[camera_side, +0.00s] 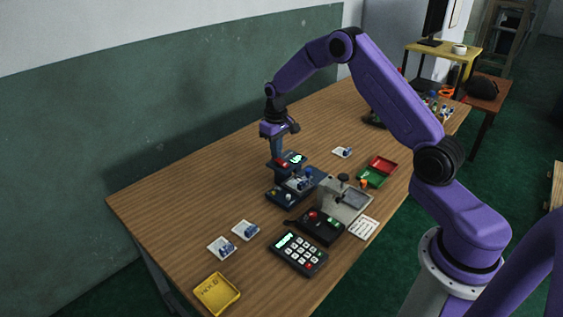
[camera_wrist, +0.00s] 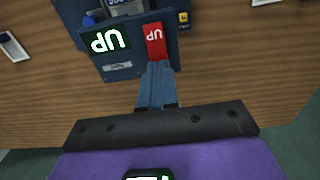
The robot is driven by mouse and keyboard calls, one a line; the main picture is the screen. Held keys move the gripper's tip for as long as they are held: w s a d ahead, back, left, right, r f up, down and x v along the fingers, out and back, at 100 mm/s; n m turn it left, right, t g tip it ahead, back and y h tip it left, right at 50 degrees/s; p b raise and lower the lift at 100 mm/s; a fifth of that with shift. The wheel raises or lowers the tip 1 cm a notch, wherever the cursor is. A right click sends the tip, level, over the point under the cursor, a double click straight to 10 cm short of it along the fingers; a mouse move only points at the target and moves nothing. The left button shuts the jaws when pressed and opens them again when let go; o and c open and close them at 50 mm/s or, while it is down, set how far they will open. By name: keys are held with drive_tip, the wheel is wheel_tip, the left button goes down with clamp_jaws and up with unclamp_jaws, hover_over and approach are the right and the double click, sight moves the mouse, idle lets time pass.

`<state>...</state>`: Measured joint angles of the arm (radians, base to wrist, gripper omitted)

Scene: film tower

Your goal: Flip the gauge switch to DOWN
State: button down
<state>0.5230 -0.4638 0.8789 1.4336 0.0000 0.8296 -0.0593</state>
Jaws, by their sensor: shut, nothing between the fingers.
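The gauge is a dark blue device (camera_side: 295,170) on the wooden table, under my gripper. In the wrist view its panel (camera_wrist: 122,70) carries a lit display (camera_wrist: 110,40) reading UP and a red switch (camera_wrist: 155,42) also marked UP. The red switch shows small in the side view (camera_side: 281,162). My gripper (camera_wrist: 157,66) is shut and empty, its blue fingertips at the near edge of the red switch. I cannot tell whether they touch it. In the side view my gripper (camera_side: 276,153) points down at the gauge.
A grey device with a black knob (camera_side: 345,198), a black box with a red button (camera_side: 320,226) and a keypad (camera_side: 299,253) stand nearby. Red and green trays (camera_side: 383,164) lie behind. A yellow tray (camera_side: 217,293) sits at the front.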

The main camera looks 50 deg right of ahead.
drive_tip(key=shift+f, duration=0.5)
drive_tip(key=shift+r, duration=3.55)
drive_tip(key=s+a+r+n, duration=0.3)
drive_tip(key=s+a+r, duration=0.1)
drive_tip(key=s+a, duration=0.4)
drive_tip(key=s+a+r+n, duration=0.3)
drive_tip(key=s+a+r, duration=0.1)
drive_tip(key=s+a, duration=0.4)
drive_tip(key=s+d+n, duration=0.1)
drive_tip(key=s+n, duration=0.5)
drive_tip(key=s, duration=1.9)
drive_tip(key=shift+d+r+n, duration=0.15)
drive_tip(key=shift+r+n, duration=0.1)
drive_tip(key=shift+n, duration=0.05)
